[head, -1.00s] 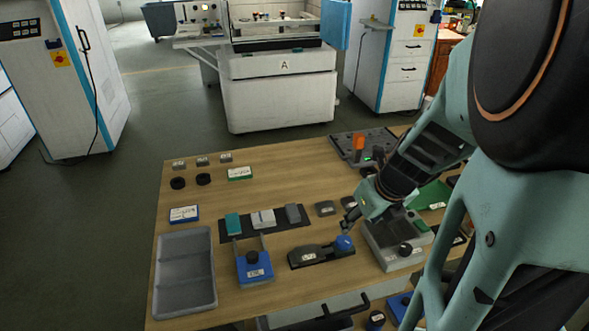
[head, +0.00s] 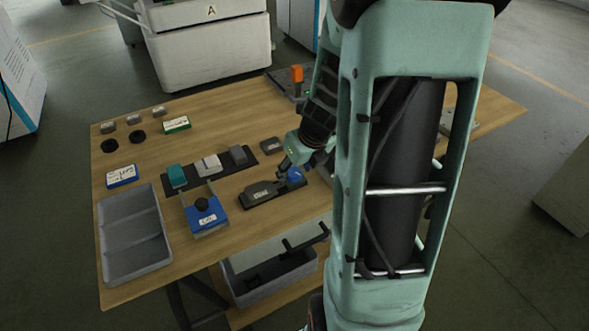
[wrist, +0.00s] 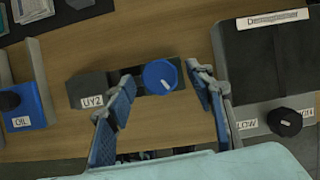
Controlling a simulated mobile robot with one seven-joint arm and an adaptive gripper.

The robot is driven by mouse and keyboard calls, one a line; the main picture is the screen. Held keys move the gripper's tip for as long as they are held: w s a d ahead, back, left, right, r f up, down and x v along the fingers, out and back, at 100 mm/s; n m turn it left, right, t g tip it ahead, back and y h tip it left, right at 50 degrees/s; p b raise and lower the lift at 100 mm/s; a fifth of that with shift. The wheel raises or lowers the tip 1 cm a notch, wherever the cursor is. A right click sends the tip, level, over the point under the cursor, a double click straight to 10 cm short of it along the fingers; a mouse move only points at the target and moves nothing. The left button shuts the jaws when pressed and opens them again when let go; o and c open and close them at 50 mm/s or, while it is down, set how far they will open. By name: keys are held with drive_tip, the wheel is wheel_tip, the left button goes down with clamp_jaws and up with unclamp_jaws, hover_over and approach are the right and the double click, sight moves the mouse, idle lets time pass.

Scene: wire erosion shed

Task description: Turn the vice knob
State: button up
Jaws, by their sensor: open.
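The vice (head: 259,193) is a long dark block with a white label, lying on the wooden table. Its round blue knob (head: 296,176) is at its right end. In the wrist view the knob (wrist: 160,76) has a white pointer mark, and the dark vice body (wrist: 92,88) with its label reaches to the left. My gripper (wrist: 162,77) is open, with one blue-padded finger on each side of the knob and visible gaps on both sides. In the head view my gripper (head: 286,165) is at the knob, partly hiding it; its height above it is unclear.
A blue block labelled OIL (wrist: 30,108) stands left of the vice. A grey machine box with a black dial (wrist: 285,121) stands close on the right. A grey divided tray (head: 133,238) is at the table's left. An orange-topped part (head: 297,74) stands at the back.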

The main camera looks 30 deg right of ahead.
drive_tip(key=shift+c, duration=0.7)
drive_tip(key=c, duration=1)
